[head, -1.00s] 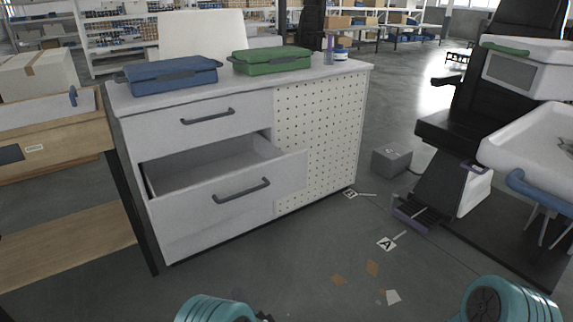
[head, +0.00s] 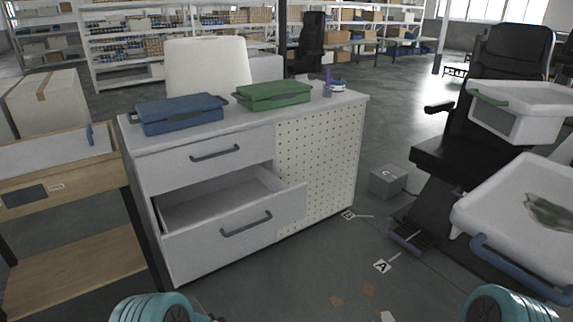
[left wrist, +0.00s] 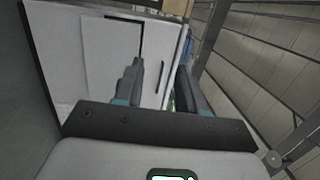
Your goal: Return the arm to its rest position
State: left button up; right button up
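My left gripper (left wrist: 160,72) shows in the left wrist view with its two dark fingers apart and nothing between them. Beyond the fingers is a pale surface with a dark slot and a dark bar. In the head view only teal parts of my own arms show at the bottom left and bottom right. Neither gripper shows in the head view, and my right gripper is in no view.
A white cabinet (head: 205,150) has its lower drawer (head: 225,235) pulled open. A blue case (head: 180,113) and a green case (head: 273,95) lie on top. A wooden bench (head: 75,180) stands left, white trays (head: 500,205) right.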

pick_arm(q)
notch_tip(320, 180, up, 5)
jog(key=s+a+n+g+h+p, duration=0.1)
jog(key=s+a+h+p, duration=0.2)
jog(key=p, duration=0.4)
jog(key=s+d+f+n+g+h+p, duration=0.2)
jog(key=s+d+n+g+h, duration=0.3)
jog(key=s, duration=0.6)
jog(key=s+d+f+n+g+h+p, duration=0.2)
jog(key=s+d+f+n+g+h, duration=0.2)
jog(key=s+d+g+h, duration=0.3)
jog(key=s+d+n+h, duration=0.1)
jog(key=s, duration=0.4)
jog(key=shift+s+d+n+g+p, duration=0.2)
jog(key=shift+d+n+g+p, duration=0.1)
jog(key=shift+d+n+p, duration=0.1)
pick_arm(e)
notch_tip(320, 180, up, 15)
pick_arm(q)
jog(key=shift+w+a, duration=0.1)
jog(key=shift+a, duration=0.05)
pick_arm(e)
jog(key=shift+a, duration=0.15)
